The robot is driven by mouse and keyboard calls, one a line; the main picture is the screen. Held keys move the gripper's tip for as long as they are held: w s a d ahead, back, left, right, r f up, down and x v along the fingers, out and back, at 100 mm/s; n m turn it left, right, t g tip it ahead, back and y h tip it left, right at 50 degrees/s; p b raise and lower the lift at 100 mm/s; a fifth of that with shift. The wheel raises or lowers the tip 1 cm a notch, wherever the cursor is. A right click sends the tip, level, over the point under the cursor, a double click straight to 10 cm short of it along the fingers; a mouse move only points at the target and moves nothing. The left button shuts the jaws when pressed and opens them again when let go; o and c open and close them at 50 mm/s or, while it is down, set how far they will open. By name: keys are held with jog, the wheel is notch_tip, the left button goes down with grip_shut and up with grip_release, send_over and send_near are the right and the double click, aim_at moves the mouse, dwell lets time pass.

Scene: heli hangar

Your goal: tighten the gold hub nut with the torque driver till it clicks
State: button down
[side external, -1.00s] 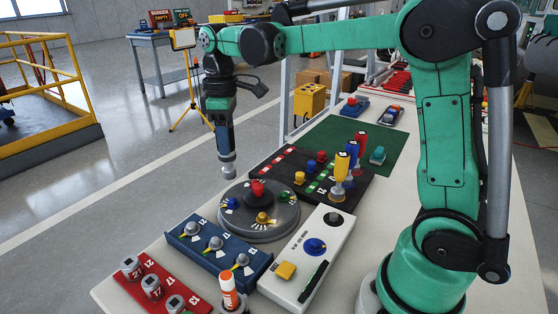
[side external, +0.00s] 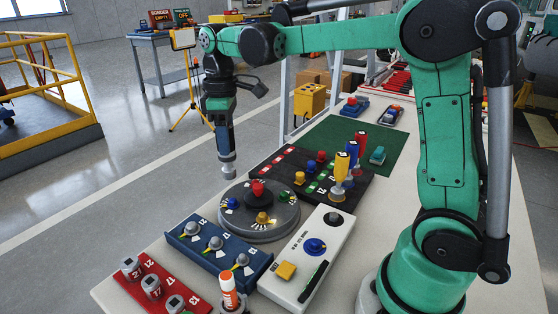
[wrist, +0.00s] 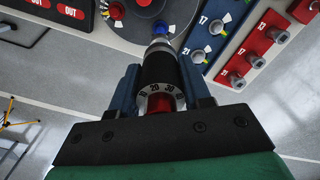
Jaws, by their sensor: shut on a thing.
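The gold hub nut (side external: 263,217) sits on the front of a round grey hub (side external: 270,232), with a red knob (side external: 258,188) at its middle. A blue nut (side external: 232,203) is on the hub's left side and a green one is at the right. My gripper (side external: 223,112) is shut on the torque driver (side external: 228,160), which points down over the hub's left edge. Its tip is near the blue nut, away from the gold nut; contact cannot be told. In the wrist view, the driver (wrist: 160,68) is between the blue fingers, its tip close to the blue nut (wrist: 162,28). Its dial shows numbers.
In front of the hub are a blue tray (side external: 178,242) and a red tray (side external: 122,275), both with knobs. A white box (side external: 283,290) stands at the right. Behind are a black board (side external: 345,205) and upright yellow- and blue-handled tools. An orange-white tube (side external: 229,290) stands in front.

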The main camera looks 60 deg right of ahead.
jog(key=s+n, duration=0.3)
jog(key=s, duration=0.4)
send_over(264, 213)
jog(key=shift+n, duration=0.3)
jog(key=shift+f, duration=2.5)
jog(key=shift+f, duration=1.05)
